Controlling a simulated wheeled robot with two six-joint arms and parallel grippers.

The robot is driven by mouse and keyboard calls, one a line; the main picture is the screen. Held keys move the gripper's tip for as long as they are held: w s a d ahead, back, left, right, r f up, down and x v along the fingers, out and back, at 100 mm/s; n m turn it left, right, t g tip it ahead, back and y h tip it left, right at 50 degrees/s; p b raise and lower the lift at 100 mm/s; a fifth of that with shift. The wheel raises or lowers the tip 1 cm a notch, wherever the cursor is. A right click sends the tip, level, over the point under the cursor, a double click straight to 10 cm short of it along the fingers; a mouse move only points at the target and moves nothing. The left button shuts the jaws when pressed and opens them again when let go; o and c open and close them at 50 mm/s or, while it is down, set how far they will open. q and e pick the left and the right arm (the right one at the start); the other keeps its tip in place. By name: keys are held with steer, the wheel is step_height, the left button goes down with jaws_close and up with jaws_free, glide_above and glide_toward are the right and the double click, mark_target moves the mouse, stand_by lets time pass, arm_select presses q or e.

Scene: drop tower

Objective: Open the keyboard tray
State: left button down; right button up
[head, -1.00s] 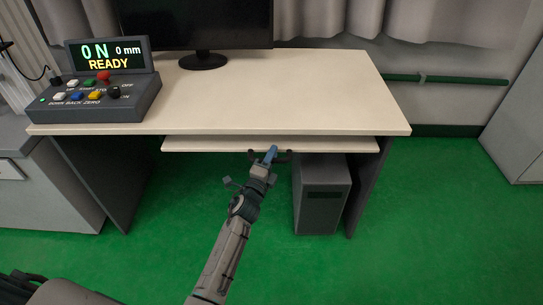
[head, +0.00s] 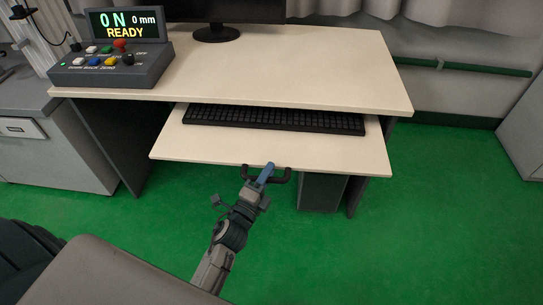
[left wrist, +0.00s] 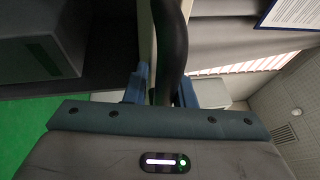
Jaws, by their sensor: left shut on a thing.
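The keyboard tray (head: 250,150) is slid well out from under the desk top, with a black keyboard (head: 275,120) lying toward its back. A dark handle (head: 281,176) sits at the middle of the tray's front edge. My left gripper (head: 265,174) is at the handle with its blue fingers around the bar. In the left wrist view the dark handle bar (left wrist: 170,45) passes between the blue fingers of my left gripper (left wrist: 162,88), which is shut on it. My right gripper is not in either view.
The desk (head: 300,65) carries a control box (head: 115,70) reading "0 N 0 mm READY" and a monitor (head: 225,12). A computer case (head: 322,193) stands under the tray. A grey cabinet (head: 50,150) is at left. The green floor is free at right.

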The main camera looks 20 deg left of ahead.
mark_target(268, 181)
arm_select(q)
steer(key=s, duration=0.2)
steer(key=s+d, duration=0.1)
steer(key=shift+s+r, duration=0.3)
steer(key=shift+r, duration=0.1)
steer(key=c, duration=1.4)
jaws_free()
steer(key=shift+s, duration=0.1)
steer(key=shift+o, duration=0.2)
steer(key=shift+f, duration=0.2)
steer(key=shift+s+f, duration=0.1)
